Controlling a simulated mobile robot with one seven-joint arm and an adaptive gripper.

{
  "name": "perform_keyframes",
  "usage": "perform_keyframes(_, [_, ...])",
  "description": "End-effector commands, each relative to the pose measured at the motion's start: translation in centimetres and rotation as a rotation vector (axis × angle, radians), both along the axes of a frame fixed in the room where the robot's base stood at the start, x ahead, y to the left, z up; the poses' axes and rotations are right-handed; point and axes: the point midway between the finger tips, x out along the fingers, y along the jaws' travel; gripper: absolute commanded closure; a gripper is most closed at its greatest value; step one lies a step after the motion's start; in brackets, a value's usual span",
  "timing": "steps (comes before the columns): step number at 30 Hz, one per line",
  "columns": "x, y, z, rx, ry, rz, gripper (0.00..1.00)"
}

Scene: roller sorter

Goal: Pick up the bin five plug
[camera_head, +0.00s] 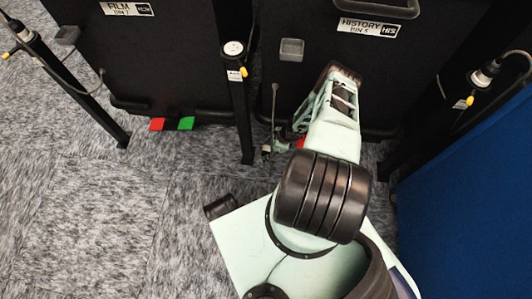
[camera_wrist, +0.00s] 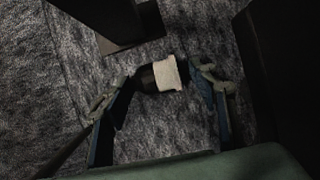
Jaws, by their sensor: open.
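The bin five plug (camera_wrist: 166,74), a dark piece with a pale band, shows in the wrist view. My gripper (camera_wrist: 160,84) is open, with one finger on each side of the plug. The left finger is near its dark end and the right finger near its pale end; whether they touch it I cannot tell. In the head view my gripper (camera_head: 275,148) is low in front of the black bin labelled HISTORY BIN 5 (camera_head: 300,75), beside a thin dark upright cable (camera_head: 275,105). The plug itself is not clear there.
A black post (camera_head: 238,110) stands just left of my gripper. The FILM BIN 7 bin (camera_head: 160,65) is further left, with red (camera_head: 157,124) and green (camera_head: 187,123) pieces under it. Another post (camera_head: 455,110) and a blue panel (camera_head: 465,190) are right. Carpet (camera_head: 90,220) is clear at left.

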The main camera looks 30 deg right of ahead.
Motion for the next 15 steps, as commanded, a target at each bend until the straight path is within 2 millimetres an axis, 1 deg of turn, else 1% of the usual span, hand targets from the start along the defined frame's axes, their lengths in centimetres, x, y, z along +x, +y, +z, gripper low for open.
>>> perform_keyframes(5, [-0.01, 0.01, 0.06, 0.000, 0.000, 0.000, 0.46])
perform_keyframes(15, [-0.02, 0.00, 0.07, 0.000, 0.000, 0.000, 0.84])
